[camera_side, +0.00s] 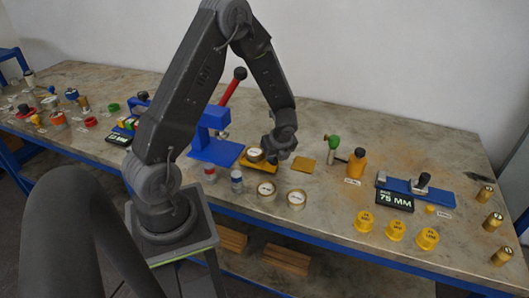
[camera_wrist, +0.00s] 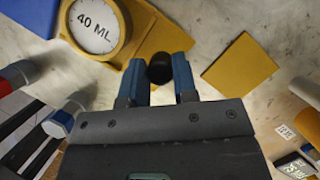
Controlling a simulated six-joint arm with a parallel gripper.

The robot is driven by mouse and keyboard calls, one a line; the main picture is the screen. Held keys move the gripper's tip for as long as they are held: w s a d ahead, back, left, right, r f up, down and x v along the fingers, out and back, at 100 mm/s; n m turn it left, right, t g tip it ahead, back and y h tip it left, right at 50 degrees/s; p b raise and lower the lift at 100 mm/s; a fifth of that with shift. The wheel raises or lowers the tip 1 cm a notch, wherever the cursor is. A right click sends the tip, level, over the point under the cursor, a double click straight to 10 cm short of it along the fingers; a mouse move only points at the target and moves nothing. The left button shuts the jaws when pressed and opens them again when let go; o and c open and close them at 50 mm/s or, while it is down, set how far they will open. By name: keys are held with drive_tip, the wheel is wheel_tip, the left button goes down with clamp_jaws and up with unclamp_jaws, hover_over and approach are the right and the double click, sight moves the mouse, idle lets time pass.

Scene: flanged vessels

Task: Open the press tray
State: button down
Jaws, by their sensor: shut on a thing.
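The press tray (camera_wrist: 147,32) is a yellow slide carrying a round vessel (camera_wrist: 95,27) marked 40 ML. In the side view the tray (camera_side: 247,164) sticks out at the right of the blue press (camera_side: 212,148). Its dark round knob (camera_wrist: 159,69) lies between the two blue fingers of my gripper (camera_wrist: 158,80), which is shut on it. In the side view my gripper (camera_side: 271,158) hides the knob and the tray's right end. How far the tray still reaches into the press I cannot tell.
A flat yellow plate (camera_side: 304,164) lies to the right of my gripper. Two round vessels (camera_side: 266,190) and two small bottles (camera_side: 237,181) stand in front. The press's red lever (camera_side: 232,88) rises behind. An orange bottle (camera_side: 356,163) stands further right.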

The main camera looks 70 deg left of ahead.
drive_tip(key=c, duration=0.9)
unclamp_jaws()
drive_tip(key=shift+r, duration=0.1)
drive_tip(key=v, duration=1.3)
drive_tip(key=shift+d+r, duration=0.2)
drive_tip(key=shift+r, duration=0.05)
drive_tip(key=shift+r, duration=0.1)
drive_tip(key=s+d+r+n+t+h, duration=0.1)
drive_tip(key=s+d+r+n+t, duration=0.1)
drive_tip(key=s+d+r+n, duration=0.2)
drive_tip(key=s+d+r+n+t+h, duration=0.1)
drive_tip(key=s+d+r+n+h, duration=0.1)
drive_tip(key=s+d+r+n, duration=0.3)
drive_tip(key=s+d+r+n+t+h, duration=0.1)
drive_tip(key=s+d+r+n, duration=0.3)
drive_tip(key=d+n, duration=0.4)
drive_tip(key=shift+s+d+r+n+t, duration=0.1)
drive_tip(key=shift+s+r+n+t, duration=0.4)
drive_tip(key=shift+t, duration=0.3)
